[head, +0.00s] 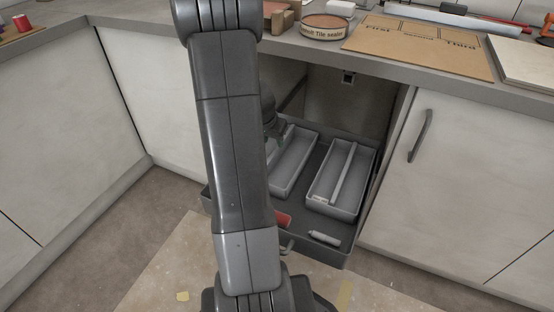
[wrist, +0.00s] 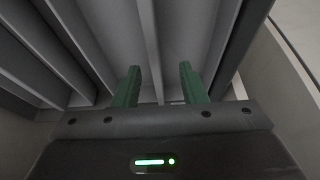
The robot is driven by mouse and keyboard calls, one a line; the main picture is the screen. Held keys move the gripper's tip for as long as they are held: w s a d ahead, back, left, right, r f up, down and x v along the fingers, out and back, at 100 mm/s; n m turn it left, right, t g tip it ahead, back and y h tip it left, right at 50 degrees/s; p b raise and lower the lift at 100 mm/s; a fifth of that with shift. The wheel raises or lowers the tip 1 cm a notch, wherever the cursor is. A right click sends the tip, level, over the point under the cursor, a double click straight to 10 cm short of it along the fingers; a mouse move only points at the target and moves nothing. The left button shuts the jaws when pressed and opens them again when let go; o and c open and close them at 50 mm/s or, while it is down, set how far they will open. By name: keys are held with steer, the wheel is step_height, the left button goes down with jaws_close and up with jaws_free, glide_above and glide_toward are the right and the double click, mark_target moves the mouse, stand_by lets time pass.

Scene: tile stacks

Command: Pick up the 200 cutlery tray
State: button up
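Two pale grey cutlery trays lie in an open dark drawer. The right tray (head: 343,178) has a lengthwise divider and a small label at its near end, too small to read. The left tray (head: 292,163) is partly hidden behind my arm, so I cannot tell which tray is the 200 one. My gripper (wrist: 160,85) shows two green fingers, apart, with nothing held between them. In the wrist view, long grey walls (wrist: 149,40) run away ahead of the fingers, one in line with the gap. In the head view my wrist is over the left tray's far end; the fingertips are hidden.
The drawer (head: 330,246) also holds a red item (head: 283,219) and a small pale tube (head: 324,238) near its front. The countertop (head: 470,95) overhangs the drawer's back. A closed cabinet door (head: 460,180) stands right of it. A round tin (head: 324,28) sits above.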

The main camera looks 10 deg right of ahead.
mark_target(277, 148)
steer(key=shift+x, duration=0.95)
steer(key=x, duration=0.1)
steer(key=b+x, duration=0.1)
steer(key=x, duration=0.1)
steer(key=s+b+x, duration=0.1)
steer(key=shift+w+d+f, duration=0.15)
steer(key=shift+d+f, duration=0.15)
steer(key=shift+f, duration=0.05)
steer(key=shift+w+d+f, duration=0.1)
steer(key=shift+w+f, duration=0.1)
steer(key=shift+f, duration=0.1)
steer(key=shift+r, duration=0.1)
jaws_close()
